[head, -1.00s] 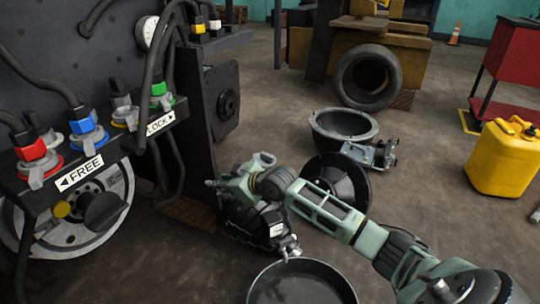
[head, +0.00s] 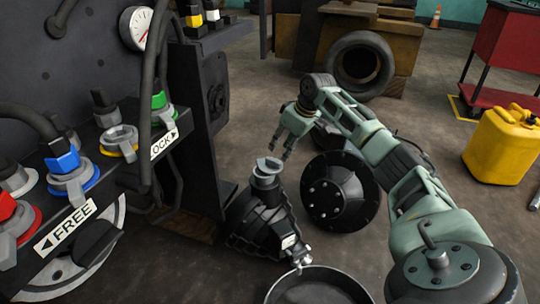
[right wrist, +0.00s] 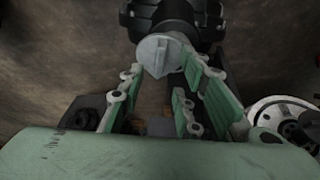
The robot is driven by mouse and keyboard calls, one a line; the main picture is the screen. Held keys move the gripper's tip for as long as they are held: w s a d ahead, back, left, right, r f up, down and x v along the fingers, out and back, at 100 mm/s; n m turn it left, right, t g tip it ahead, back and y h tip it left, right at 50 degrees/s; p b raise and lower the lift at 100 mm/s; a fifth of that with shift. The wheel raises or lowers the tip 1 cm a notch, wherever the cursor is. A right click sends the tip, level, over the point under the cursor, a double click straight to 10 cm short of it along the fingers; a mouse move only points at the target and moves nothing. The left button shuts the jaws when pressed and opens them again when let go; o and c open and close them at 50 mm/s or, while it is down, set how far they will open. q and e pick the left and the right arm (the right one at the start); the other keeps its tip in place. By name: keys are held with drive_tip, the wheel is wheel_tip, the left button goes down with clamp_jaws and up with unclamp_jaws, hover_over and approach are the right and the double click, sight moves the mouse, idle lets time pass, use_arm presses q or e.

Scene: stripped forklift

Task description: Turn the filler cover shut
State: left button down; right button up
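The filler cover (head: 267,169) is a grey round cap with a raised fin, on top of the neck of a black ribbed housing (head: 258,222). It also shows in the right wrist view (right wrist: 160,55), just beyond my fingertips, with its fin facing the camera. Whether it is fully seated I cannot tell. My right gripper (head: 281,151) hangs above the cover, fingers pointing down, apart from it. The right wrist view shows its green-padded fingers (right wrist: 163,82) spread wide with nothing between them. My left gripper is out of view.
A black pan (head: 318,292) lies in front of the housing. A black flanged disc (head: 340,192) stands to its right. The valve panel with the FREE sign (head: 66,229) is close on the left.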

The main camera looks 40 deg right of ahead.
sight(276, 161)
drive_tip(key=b+x, duration=0.3)
drive_tip(key=x, duration=0.4)
drive_tip(key=shift+a+f, duration=0.1)
drive_tip(key=shift+c, duration=0.2)
clamp_jaws()
